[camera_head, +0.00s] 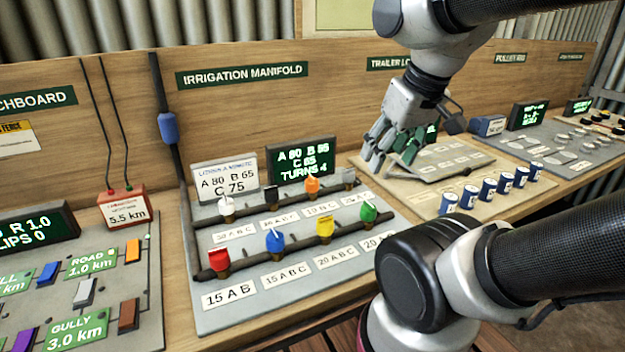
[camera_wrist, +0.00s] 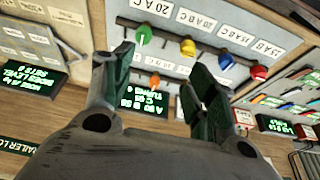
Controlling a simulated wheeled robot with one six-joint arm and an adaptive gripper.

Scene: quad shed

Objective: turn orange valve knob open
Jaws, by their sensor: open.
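The orange valve knob (camera_head: 312,186) sits in the back row of the irrigation manifold panel (camera_head: 300,262), just below the dark display (camera_head: 301,161). In the wrist view the orange knob (camera_wrist: 155,80) shows between my fingers, some way beyond them. My gripper (camera_head: 383,148) is open and empty, above and to the right of the manifold in the head view. It is apart from every knob. The display reads A 80, B 65, C 65, TURNS 4. A white card (camera_head: 225,178) beside it reads A 80, B 65, C 75.
White (camera_head: 226,205), black (camera_head: 271,194) and grey (camera_head: 348,177) knobs share the back row. Red (camera_head: 219,258), blue (camera_head: 275,240), yellow (camera_head: 325,227) and green (camera_head: 368,212) knobs stand in front. Blue-and-white cans (camera_head: 489,188) line the bench to the right.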

